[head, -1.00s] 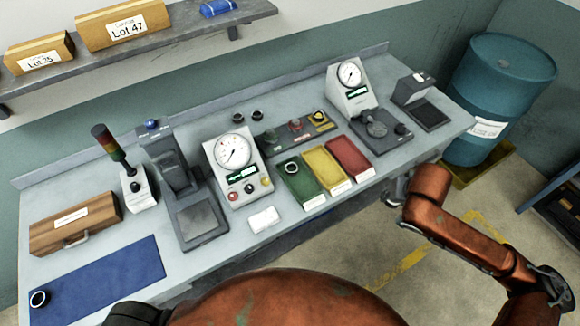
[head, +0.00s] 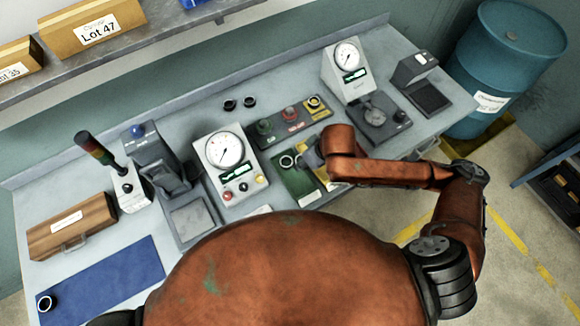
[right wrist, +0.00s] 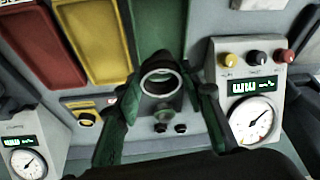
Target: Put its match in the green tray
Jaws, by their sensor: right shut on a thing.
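The green tray (head: 307,197) lies on the bench left of the yellow tray (head: 331,183). A dark ring with a bright rim (head: 287,161) shows at its back end. My right gripper (head: 309,157) is over the back of the green tray, shut on a ring. In the right wrist view a bright-rimmed ring (right wrist: 160,80) shows between the fingers, against the green tray (right wrist: 157,25). Overlap hides whether the held ring touches the tray or the other ring. Another ring (head: 46,302) lies on the blue mat (head: 105,280). My left gripper is out of view.
A button panel (head: 292,121) is behind the trays. A second gauge (head: 347,68) and a round fixture (head: 377,113) are to the right. The red tray is mostly hidden by my arm.

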